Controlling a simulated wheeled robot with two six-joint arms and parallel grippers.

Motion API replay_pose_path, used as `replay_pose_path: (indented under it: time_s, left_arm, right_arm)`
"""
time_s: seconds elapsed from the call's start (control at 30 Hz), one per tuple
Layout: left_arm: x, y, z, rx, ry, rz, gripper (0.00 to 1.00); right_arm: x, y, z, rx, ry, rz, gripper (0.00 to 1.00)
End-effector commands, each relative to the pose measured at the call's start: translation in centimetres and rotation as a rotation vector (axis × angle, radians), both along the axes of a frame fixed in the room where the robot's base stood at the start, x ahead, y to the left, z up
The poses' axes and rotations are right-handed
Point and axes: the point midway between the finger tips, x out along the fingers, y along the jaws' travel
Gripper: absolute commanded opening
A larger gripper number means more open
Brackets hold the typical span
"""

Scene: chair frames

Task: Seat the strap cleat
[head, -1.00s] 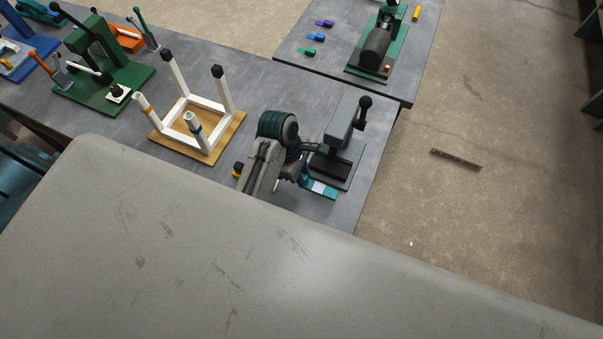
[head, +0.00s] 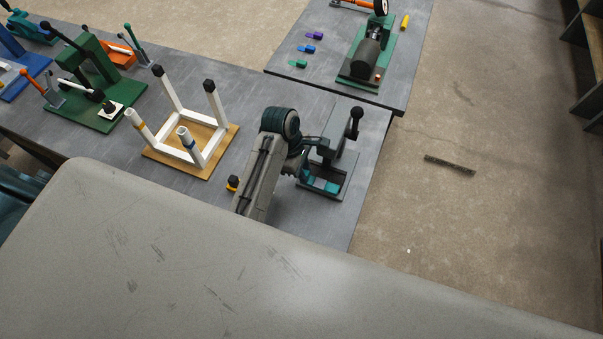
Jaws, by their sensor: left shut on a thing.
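My left gripper (head: 319,184) is at the base of a grey press-like fixture (head: 339,151) with a black ball-topped lever (head: 354,118). Teal parts of it show low over the fixture's dark base, close together. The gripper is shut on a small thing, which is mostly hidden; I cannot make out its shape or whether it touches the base. My wrist covers the left side of the fixture. The lever stands up. I cannot pick out the strap cleat for sure. My right gripper is not in view.
An upturned white chair frame (head: 204,147) stands on a wooden board to the left. A small yellow-and-black item (head: 232,183) lies beside my arm. A green press (head: 97,80) is farther left. A second table holds a green machine (head: 366,62) and small coloured clips (head: 312,36).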

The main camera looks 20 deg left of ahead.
Motion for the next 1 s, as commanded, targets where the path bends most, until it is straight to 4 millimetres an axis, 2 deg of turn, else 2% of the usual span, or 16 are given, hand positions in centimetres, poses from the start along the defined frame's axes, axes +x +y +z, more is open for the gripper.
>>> replay_pose_path:
  time_s: [0.7, 1.0]
  left_arm:
    - [3.6, -0.1, 0.0, 0.000, 0.000, 0.001, 0.00]
    - [4.6, -0.1, 0.0, 0.000, 0.000, 0.001, 0.00]
  right_arm:
    - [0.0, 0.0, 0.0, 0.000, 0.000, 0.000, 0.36]
    - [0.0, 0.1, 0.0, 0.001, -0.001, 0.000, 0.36]
